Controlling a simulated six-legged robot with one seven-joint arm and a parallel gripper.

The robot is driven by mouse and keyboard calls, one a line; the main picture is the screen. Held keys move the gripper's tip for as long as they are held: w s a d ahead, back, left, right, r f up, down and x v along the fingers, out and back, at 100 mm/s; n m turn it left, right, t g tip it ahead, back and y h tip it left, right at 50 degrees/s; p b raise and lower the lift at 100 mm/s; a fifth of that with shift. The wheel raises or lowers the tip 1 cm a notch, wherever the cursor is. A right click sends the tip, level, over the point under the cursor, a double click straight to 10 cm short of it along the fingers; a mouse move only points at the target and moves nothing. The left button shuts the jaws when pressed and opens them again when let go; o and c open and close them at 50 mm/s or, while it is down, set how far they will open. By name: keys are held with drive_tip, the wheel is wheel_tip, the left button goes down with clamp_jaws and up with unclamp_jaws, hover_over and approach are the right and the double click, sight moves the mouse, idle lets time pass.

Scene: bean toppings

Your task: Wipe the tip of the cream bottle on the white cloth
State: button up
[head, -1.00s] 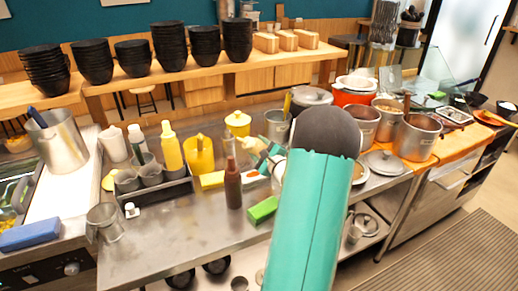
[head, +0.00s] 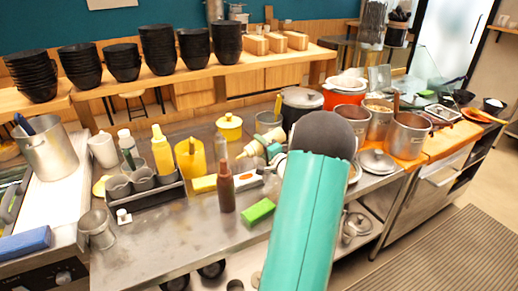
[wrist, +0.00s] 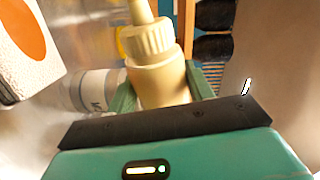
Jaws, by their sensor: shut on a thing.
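The cream bottle (head: 258,145) is pale yellow with a ribbed cap and a narrow nozzle. My gripper (head: 275,150) is shut on it and holds it tilted above the counter, its nozzle toward the lower left in the head view. In the wrist view the bottle (wrist: 160,78) sits between the green fingers of my gripper (wrist: 163,92). A white, textured piece with an orange patch, seemingly the white cloth (head: 245,181), lies on the counter below and left of the bottle. It also shows at the upper left of the wrist view (wrist: 48,58). The nozzle appears apart from it.
A brown sauce bottle (head: 226,188), a green block (head: 258,211) and a yellow block (head: 204,184) stand close by. A clear bottle (head: 221,149) is behind. Pots (head: 407,135) stand at the right.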

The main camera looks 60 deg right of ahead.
sight(249, 158)
drive_tip(key=n, duration=0.3)
drive_tip(key=shift+w+a+r+n, duration=0.2)
drive_tip(key=shift+a+r+n, duration=0.1)
drive_tip(key=shift+r, duration=0.1)
drive_tip(key=a+n, duration=0.1)
drive_tip(key=w+a+n, duration=0.1)
drive_tip(key=n, duration=0.1)
drive_tip(key=shift+f+n, duration=0.2)
drive_tip(key=shift+n, duration=0.1)
drive_tip(key=n, duration=0.1)
drive_tip(key=a+n, duration=0.1)
drive_tip(key=n, duration=0.1)
drive_tip(key=w+a+n, duration=0.1)
drive_tip(key=shift+a+f, duration=0.2)
drive_tip(key=shift+f, duration=0.1)
drive_tip(key=shift+f, duration=1.05)
idle(0.9)
drive_tip(key=shift+s+d, duration=0.1)
drive_tip(key=shift+s+d, duration=0.4)
drive_tip(key=shift+d, duration=0.3)
drive_tip(key=shift+s+d, duration=0.45)
drive_tip(key=shift+d, duration=0.3)
drive_tip(key=shift+s+d, duration=0.4)
drive_tip(key=shift+d, duration=0.3)
drive_tip(key=shift+c, duration=0.2)
drive_tip(key=shift+r, duration=0.15)
